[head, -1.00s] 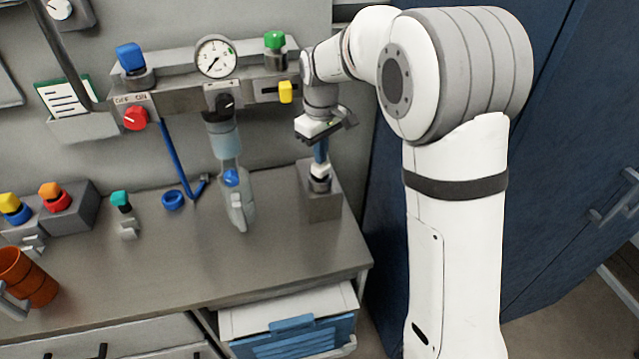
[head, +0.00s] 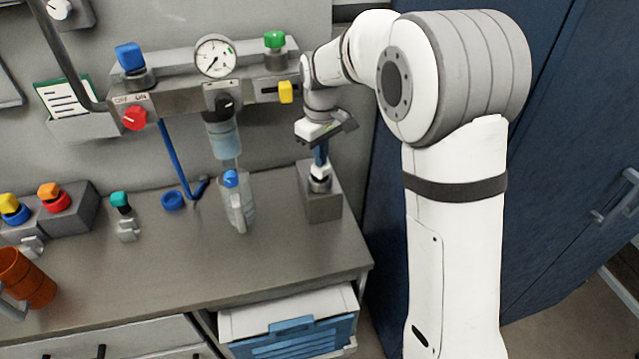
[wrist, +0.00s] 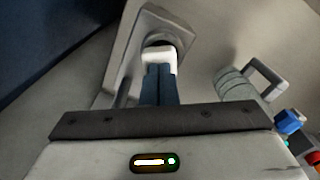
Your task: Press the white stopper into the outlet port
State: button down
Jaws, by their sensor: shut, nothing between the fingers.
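The white stopper (head: 320,172) sits upright at the mouth of the outlet port (head: 320,185), a grey metal ring on top of a grey block (head: 321,207) at the right end of the bench. How deep it sits, I cannot tell. My gripper (head: 320,162) points down over it, its blue fingers shut with nothing between them. The fingertips are right at the stopper's top and appear to touch it. In the wrist view the stopper (wrist: 159,54) shows just beyond the shut fingertips (wrist: 158,68), and the port's dark ring is partly hidden behind it.
A clear bottle with a blue cap (head: 238,205) stands left of the block. A manifold with a gauge (head: 215,57), red knob (head: 134,117) and yellow lever (head: 286,92) is behind. Blue cabinets (head: 560,130) stand to the right. The bench front (head: 190,265) is clear.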

jog(key=shift+r+p, duration=2.6)
jog(key=shift+r, duration=0.85)
jog(key=s+d+r+m+t, duration=0.2)
jog(key=s+d+r+m, duration=0.35)
jog(key=s+d, duration=0.65)
jog(key=s+d+m, duration=0.2)
jog(key=s, duration=0.5)
jog(key=s+d+f+m+t, duration=0.1)
jog(key=s+d, duration=0.1)
jog(key=s, duration=0.5)
jog(key=shift+s+f+m, duration=0.25)
jog(key=shift+s+m, duration=0.1)
